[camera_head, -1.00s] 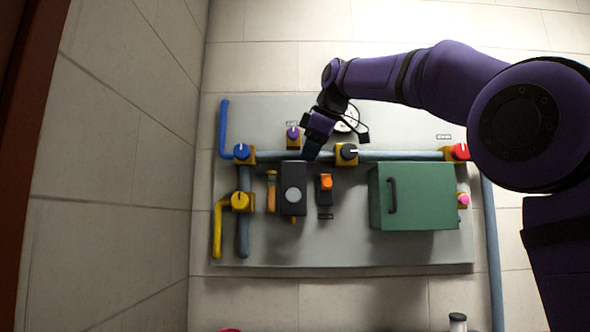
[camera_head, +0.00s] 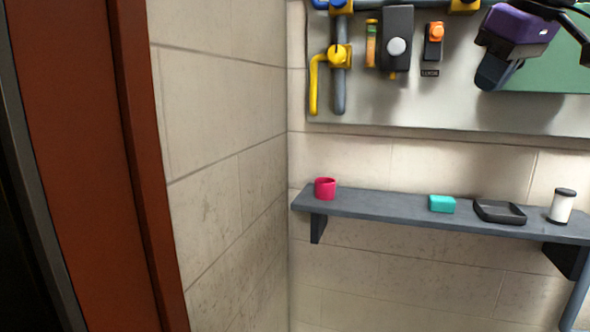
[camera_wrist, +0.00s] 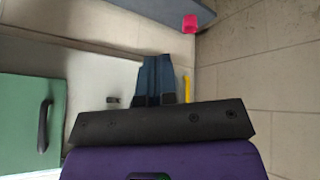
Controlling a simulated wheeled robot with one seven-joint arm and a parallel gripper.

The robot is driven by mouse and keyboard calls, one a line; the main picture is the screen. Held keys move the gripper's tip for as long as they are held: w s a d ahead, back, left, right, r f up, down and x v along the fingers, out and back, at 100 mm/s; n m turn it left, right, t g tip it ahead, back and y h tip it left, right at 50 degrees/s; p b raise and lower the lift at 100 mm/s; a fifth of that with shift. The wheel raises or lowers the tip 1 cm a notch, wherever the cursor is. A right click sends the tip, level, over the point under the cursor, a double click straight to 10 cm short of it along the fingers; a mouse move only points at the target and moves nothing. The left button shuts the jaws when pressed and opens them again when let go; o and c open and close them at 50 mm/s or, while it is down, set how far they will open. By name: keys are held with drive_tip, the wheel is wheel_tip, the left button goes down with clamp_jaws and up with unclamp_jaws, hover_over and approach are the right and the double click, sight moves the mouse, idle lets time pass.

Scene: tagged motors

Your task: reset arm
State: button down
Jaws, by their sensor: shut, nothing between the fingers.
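My purple and black gripper (camera_head: 492,74) is at the upper right of the head view, in front of the wall panel and the left part of the green box. Its dark fingers point down and left, and it holds nothing. In the wrist view my gripper (camera_wrist: 158,68) shows its two dark blue fingers together in the middle, with no gap between them. The rest of my arm is mostly outside the head view.
The grey panel (camera_head: 400,110) carries a yellow valve (camera_head: 340,55), a black box (camera_head: 397,30), an orange switch (camera_head: 435,33) and a green box (camera_head: 555,70). Below, a shelf (camera_head: 375,206) holds a pink cup (camera_head: 325,188), teal block (camera_head: 441,204), black tray (camera_head: 500,212) and white jar (camera_head: 562,206).

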drive_tip(key=s+f+m, duration=0.2)
drive_tip(key=s+f, duration=0.5)
drive_tip(key=f, duration=0.3)
drive_tip(key=s+d+f+m+h, duration=0.1)
drive_tip(key=s+f+m, duration=0.2)
drive_tip(key=s+f, duration=0.5)
wheel_tip(320, 180, down, 3)
drive_tip(key=shift+s+d+r+g, duration=0.1)
drive_tip(key=shift+s+d+g, duration=0.1)
drive_tip(key=shift+s+g, duration=0.15)
idle(0.4)
